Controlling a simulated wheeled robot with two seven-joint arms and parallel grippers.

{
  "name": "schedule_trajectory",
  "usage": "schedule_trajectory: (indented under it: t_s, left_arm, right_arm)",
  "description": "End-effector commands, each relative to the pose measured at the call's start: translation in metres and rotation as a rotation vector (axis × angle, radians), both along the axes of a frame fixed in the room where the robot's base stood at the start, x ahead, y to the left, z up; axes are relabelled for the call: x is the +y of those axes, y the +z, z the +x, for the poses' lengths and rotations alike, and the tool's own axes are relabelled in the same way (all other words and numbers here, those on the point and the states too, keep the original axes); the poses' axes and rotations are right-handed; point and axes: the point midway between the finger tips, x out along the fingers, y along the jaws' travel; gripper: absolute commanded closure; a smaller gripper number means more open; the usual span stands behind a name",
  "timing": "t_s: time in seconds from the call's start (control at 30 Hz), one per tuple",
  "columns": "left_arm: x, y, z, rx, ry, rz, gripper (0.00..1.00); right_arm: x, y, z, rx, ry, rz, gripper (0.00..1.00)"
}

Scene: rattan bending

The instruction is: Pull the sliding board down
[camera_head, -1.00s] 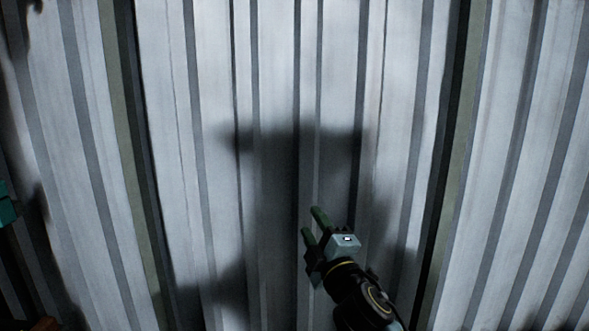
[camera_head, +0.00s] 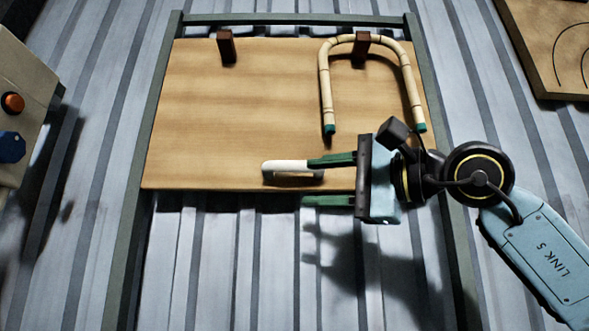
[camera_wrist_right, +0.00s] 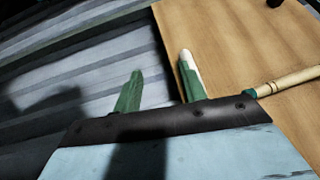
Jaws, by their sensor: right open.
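The wooden sliding board (camera_head: 230,110) sits in a grey-green frame on the ribbed metal wall in the head view. Its white handle (camera_head: 285,166) is near the bottom edge. My right gripper (camera_head: 320,181) is open, with its green fingers pointing left. One finger overlaps the right end of the handle and the other is below the board's edge. In the right wrist view my gripper (camera_wrist_right: 158,85) shows both fingers apart, with the white handle (camera_wrist_right: 190,60) behind the right finger. I cannot tell whether they touch. My left gripper is out of view.
A U-shaped rattan piece (camera_head: 325,85) with green tips hangs on the right brown peg (camera_head: 361,44); the left peg (camera_head: 226,47) is bare. Another wooden panel (camera_head: 545,40) is at the upper right. The frame below the board is clear.

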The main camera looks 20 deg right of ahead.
Motion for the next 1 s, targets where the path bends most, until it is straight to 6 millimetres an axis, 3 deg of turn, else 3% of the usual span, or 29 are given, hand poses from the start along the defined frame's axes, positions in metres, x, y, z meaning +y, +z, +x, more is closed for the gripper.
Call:
schedule_trajectory:
  t_s: [0.1,0.3,0.47,0.8,1.0]
  left_arm:
    - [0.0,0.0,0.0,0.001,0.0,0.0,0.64]
    - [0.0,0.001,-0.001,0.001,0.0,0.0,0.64]
    - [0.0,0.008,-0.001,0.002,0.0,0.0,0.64]
    - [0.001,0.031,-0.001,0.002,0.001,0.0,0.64]
    - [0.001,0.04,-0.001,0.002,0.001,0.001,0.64]
  right_arm:
    - [-0.03,0.026,-0.014,-0.077,-0.148,-0.085,0.59]
    - [-0.048,0.041,-0.018,-0.113,-0.243,-0.133,0.59]
    - [-0.038,0.044,-0.001,-0.111,-0.243,-0.135,0.59]
    - [-0.002,0.054,0.061,-0.11,-0.239,-0.132,0.59]
    - [0.01,0.057,0.085,-0.112,-0.239,-0.132,0.59]
